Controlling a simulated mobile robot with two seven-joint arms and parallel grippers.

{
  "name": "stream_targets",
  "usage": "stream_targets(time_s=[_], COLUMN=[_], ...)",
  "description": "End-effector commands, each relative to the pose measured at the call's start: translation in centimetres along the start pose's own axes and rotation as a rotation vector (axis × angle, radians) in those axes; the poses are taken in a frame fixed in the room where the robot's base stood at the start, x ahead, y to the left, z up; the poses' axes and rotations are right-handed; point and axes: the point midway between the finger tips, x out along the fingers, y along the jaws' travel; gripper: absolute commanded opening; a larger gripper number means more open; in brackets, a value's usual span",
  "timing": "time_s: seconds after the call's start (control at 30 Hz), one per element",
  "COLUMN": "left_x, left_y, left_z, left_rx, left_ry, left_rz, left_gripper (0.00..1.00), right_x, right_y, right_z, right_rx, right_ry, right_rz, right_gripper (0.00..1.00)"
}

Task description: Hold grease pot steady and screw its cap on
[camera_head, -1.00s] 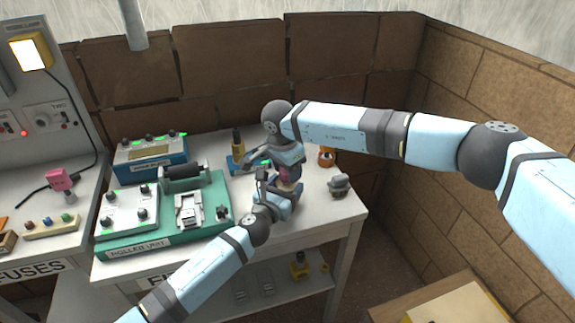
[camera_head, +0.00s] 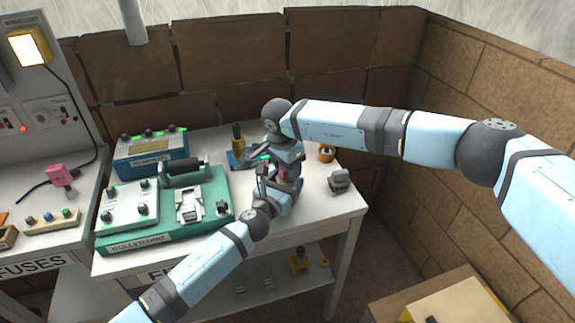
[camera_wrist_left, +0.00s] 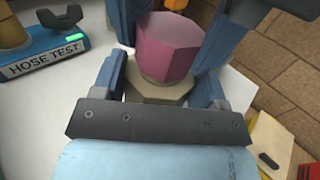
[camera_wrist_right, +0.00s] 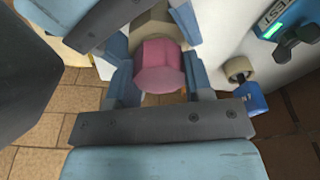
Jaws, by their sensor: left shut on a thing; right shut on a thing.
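The maroon faceted cap (camera_wrist_left: 168,47) sits over the pale beige grease pot (camera_wrist_left: 160,93) in the left wrist view, with no clear gap between them. In the right wrist view the cap (camera_wrist_right: 160,66) is between the fingers of my right gripper (camera_wrist_right: 160,82), which is shut on it. My left gripper (camera_wrist_left: 168,88) is shut on the pot below. In the head view my left gripper (camera_head: 277,188) and right gripper (camera_head: 287,165) meet above the white table, with only a little maroon showing between them. How far the cap is threaded is hidden.
A blue hose test unit (camera_head: 236,160) stands behind and left of the grippers. A green roller unit (camera_head: 217,182) fills the table's left part. An orange item (camera_head: 326,153) and a grey item (camera_head: 339,181) stand to the right, near the table's right edge.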

Motion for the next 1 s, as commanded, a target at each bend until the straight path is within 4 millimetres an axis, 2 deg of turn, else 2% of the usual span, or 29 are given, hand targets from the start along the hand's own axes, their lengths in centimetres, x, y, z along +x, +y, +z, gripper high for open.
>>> stream_targets(time_s=[0.6,1.0], left_x=[0.0,0.1], left_y=[-0.3,-0.4], left_z=[0.2,0.4], left_rx=[0.004,0.006], left_ry=[-0.005,-0.01], left_rz=[-0.005,-0.008], left_gripper=[0.24,0.24], right_x=[1.4,1.0], right_y=[0.3,0.3], right_z=[0.1,-0.1], right_rx=[0.002,0.002], right_ry=[0.001,0.005], right_rz=[0.008,0.013], right_gripper=[0.24,0.24])
